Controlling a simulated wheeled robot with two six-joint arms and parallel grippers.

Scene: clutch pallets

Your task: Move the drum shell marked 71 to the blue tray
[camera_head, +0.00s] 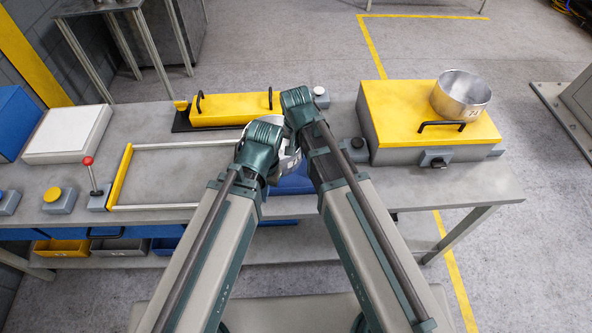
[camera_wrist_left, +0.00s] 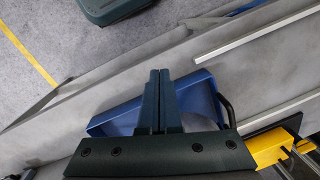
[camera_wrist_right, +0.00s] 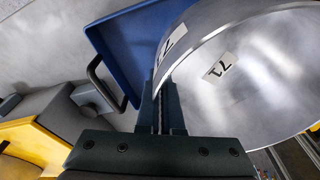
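The drum shell (camera_head: 291,163), a silver open cylinder, is partly hidden behind my grippers in the head view. In the right wrist view the shell (camera_wrist_right: 255,75) is large and tilted, with 71 on its labels. My right gripper (camera_wrist_right: 160,100) is shut on its wall. The blue tray (camera_head: 292,184) lies below the grippers and shows behind the shell in the right wrist view (camera_wrist_right: 120,50). Whether the shell touches the tray is hidden. My left gripper (camera_wrist_left: 160,80) looks shut, above the tray (camera_wrist_left: 115,118); I see nothing between its fingertips.
Another silver shell (camera_head: 461,92) stands on a yellow-topped box (camera_head: 400,110) at the right. A yellow case (camera_head: 235,108) lies at the back. A frame with a yellow end (camera_head: 121,176), a red-knobbed lever (camera_head: 89,170) and a white box (camera_head: 68,134) are at the left.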

